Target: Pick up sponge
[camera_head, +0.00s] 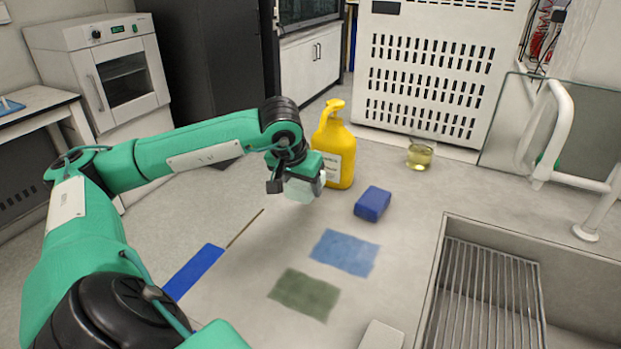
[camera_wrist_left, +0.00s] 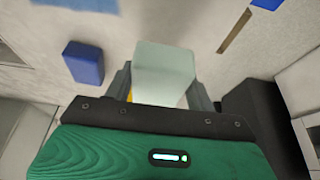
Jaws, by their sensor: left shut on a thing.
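My left gripper (camera_head: 300,186) is shut on a pale mint, block-shaped sponge (camera_head: 302,190). It holds the sponge above the counter, in front of a yellow pump bottle. In the left wrist view the sponge (camera_wrist_left: 165,72) sits between the two fingers of the left gripper (camera_wrist_left: 160,88), and its far end sticks out past them. A blue block (camera_head: 373,203), also sponge-like, lies on the counter to the right of the gripper. It also shows in the left wrist view (camera_wrist_left: 84,63), apart from the fingers. My right gripper is not in view.
The yellow pump bottle (camera_head: 335,150) stands close behind the gripper. A beaker of yellow liquid (camera_head: 420,155) is farther right. Blue (camera_head: 345,252) and green (camera_head: 304,294) cloths lie flat on the counter (camera_head: 255,265). A sink with a rack (camera_head: 487,290) is at right.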

